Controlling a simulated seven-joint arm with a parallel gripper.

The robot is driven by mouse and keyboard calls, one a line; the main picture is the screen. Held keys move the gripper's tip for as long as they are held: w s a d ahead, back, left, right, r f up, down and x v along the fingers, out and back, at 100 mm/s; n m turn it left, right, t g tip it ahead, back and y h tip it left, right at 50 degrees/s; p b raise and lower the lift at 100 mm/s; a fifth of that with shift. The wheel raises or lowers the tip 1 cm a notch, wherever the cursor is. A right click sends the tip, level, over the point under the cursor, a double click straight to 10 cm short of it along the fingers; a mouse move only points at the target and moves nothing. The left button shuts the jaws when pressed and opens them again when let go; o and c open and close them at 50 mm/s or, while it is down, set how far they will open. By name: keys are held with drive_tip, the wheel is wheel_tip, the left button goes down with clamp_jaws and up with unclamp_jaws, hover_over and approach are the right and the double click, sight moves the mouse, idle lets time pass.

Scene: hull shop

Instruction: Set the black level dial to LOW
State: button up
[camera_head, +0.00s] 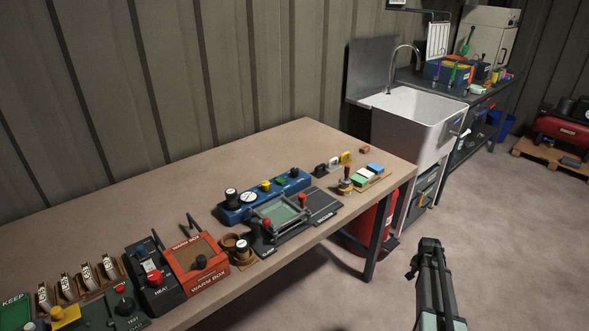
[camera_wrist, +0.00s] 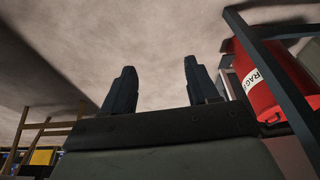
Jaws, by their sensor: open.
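Several black knobs show on the workbench in the head view, and I cannot read which is the level dial. One black knob (camera_head: 231,196) stands at the left end of a blue box (camera_head: 290,184), beside a white-faced gauge or dial (camera_head: 249,198). Another black knob (camera_head: 201,262) is on the red-orange warm box (camera_head: 186,272). LOW marks and pointer settings are too small to read. My gripper (camera_head: 428,250) is off the bench's right end, over the floor, well apart from these knobs. In the wrist view its two dark fingers (camera_wrist: 161,80) are spread and empty.
A red rag bin (camera_wrist: 268,85) and a bench leg (camera_wrist: 272,70) stand right in the wrist view. A white sink (camera_head: 415,108) stands beyond the workbench (camera_head: 250,150), whose back is clear.

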drive_tip(key=w+d+r+m+t+h, duration=0.1)
drive_tip(key=w+d+r+t, duration=0.3)
drive_tip(key=w+r, duration=1.2)
drive_tip(key=w+a+r+n+y, duration=0.1)
drive_tip(key=w+a+r, duration=0.5)
drive_tip(key=a+r, duration=0.45)
drive_tip(key=w+a+r, duration=0.6)
drive_tip(key=a+r, duration=0.4)
drive_tip(key=r, duration=0.1)
wheel_tip(320, 180, up, 9)
drive_tip(key=m+g+y, duration=0.2)
drive_tip(key=m+g, duration=0.2)
drive_tip(key=g, duration=0.3)
hover_over(295, 169)
drive_tip(key=f, duration=1.2)
drive_tip(key=shift+s+f, duration=0.2)
drive_tip(key=shift+f, duration=0.2)
